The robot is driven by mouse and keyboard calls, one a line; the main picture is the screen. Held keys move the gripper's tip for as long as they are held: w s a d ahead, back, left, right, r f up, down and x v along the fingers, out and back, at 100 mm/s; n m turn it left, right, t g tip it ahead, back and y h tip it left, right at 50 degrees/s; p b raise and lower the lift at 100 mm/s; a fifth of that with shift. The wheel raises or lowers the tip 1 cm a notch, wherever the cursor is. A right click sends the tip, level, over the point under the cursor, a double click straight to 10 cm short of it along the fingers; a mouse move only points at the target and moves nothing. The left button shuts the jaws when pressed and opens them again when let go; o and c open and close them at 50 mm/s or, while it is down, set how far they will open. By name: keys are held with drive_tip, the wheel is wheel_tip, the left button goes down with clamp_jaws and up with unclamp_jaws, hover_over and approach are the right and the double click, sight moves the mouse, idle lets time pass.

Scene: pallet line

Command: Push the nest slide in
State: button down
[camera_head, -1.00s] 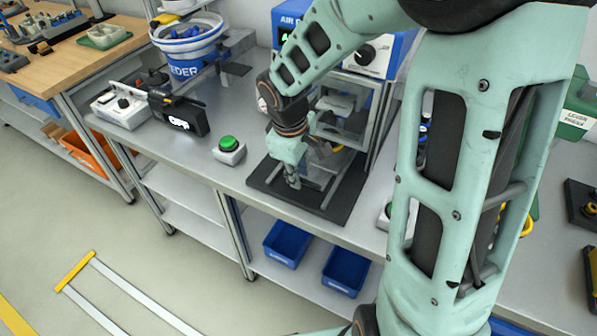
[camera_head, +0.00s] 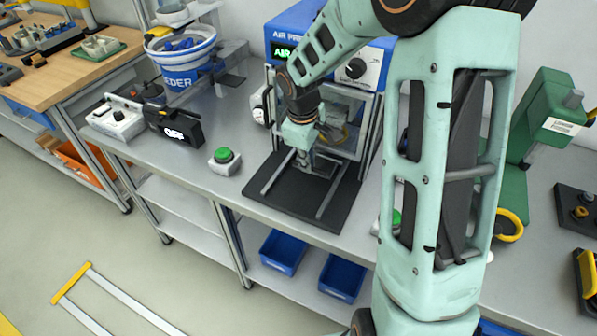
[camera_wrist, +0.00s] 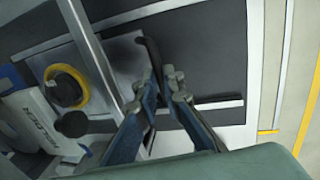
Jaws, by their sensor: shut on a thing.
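The air press (camera_head: 293,22) stands on the bench with a dark base plate (camera_head: 305,202) and two metal rails in front of it. The nest slide is a grey metal plate (camera_wrist: 124,60) between the rails, with a yellow ring (camera_wrist: 66,87) around a dark centre. Its dark handle (camera_wrist: 148,48) stands at the plate's edge. My gripper (camera_head: 303,167) is low over the slide at the press opening. In the wrist view my gripper (camera_wrist: 162,76) is shut on the handle. My arm and gripper hide part of the slide in the head view.
A green lever press (camera_head: 545,120) stands to the right. The front of the base plate is clear.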

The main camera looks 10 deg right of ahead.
drive_tip(key=shift+w+d+r, duration=0.1)
drive_tip(key=shift+w+d, duration=0.25)
drive_tip(key=shift+w, duration=0.2)
drive_tip(key=c, duration=2.1)
unclamp_jaws()
drive_tip(key=shift+o, duration=0.3)
wheel_tip(320, 180, up, 8)
drive_tip(key=s, duration=0.1)
drive_tip(key=shift+s+a, duration=0.15)
drive_tip(key=shift+a, duration=0.3)
